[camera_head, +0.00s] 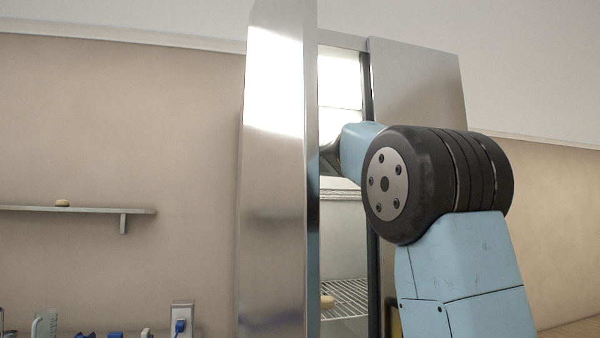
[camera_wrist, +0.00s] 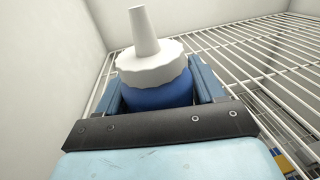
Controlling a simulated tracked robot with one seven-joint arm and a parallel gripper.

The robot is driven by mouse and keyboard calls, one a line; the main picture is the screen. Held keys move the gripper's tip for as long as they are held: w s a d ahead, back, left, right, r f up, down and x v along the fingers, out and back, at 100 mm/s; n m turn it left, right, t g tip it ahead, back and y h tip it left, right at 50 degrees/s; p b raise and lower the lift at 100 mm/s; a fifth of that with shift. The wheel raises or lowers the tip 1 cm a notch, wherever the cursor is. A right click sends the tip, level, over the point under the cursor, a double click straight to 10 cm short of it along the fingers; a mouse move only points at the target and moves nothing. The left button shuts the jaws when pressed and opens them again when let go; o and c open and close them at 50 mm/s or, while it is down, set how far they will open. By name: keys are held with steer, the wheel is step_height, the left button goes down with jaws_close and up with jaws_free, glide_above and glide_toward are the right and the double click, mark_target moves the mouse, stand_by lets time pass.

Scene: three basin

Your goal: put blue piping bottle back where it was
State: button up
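The blue piping bottle (camera_wrist: 155,97) has a white ridged cap with a tall white nozzle and fills the middle of the wrist view. My gripper (camera_wrist: 160,85) has one finger on each side of its blue body, and the fingers look closed against it. The bottle's lower part is hidden behind my gripper. In the head view my arm reaches into the open steel fridge (camera_head: 343,225), and neither the gripper nor the bottle can be seen there. The bottle is close to a white wire shelf (camera_wrist: 265,50); whether it touches the shelf cannot be told.
The fridge door (camera_head: 275,180) stands open left of my arm. A lower wire rack (camera_head: 345,300) holds a small tan item (camera_head: 327,302). White inner walls (camera_wrist: 50,60) are close on the left in the wrist view. The wire shelf to the right looks bare.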

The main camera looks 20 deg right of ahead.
steer(key=o, duration=0.4)
steer(key=shift+s, duration=0.1)
steer(key=s, duration=0.4)
steer(key=s+a, duration=0.1)
steer(key=s, duration=0.2)
steer(key=s+a, duration=0.1)
steer(key=s, duration=0.3)
steer(key=shift+s, duration=0.35)
steer(key=s+d+f+m+g, duration=0.3)
steer(key=s+f+m, duration=0.6)
steer(key=f, duration=0.2)
steer(key=s+d+f+m+g, duration=0.3)
steer(key=s+f+m, duration=0.5)
steer(key=f+m, duration=0.15)
steer(key=s+a+f+m+g+y, duration=0.1)
steer(key=s+f+m+g, duration=0.1)
steer(key=s+f+m, duration=0.3)
steer(key=s+a+f+m+g+y, duration=0.1)
steer(key=s+a+f+m+g, duration=0.1)
steer(key=s+f+m, duration=0.3)
steer(key=s+a+f+m+g, duration=0.1)
steer(key=s+f+m, duration=0.4)
steer(key=s+f, duration=0.5)
steer(key=shift+s+a+f+m+g+y, duration=0.2)
steer(key=shift+f+g, duration=0.1)
steer(key=shift+f, duration=0.35)
steer(key=shift+s+a+f+m+g+y, duration=0.1)
steer(key=shift+a+f+m+g+y, duration=0.15)
steer(key=shift+f, duration=0.35)
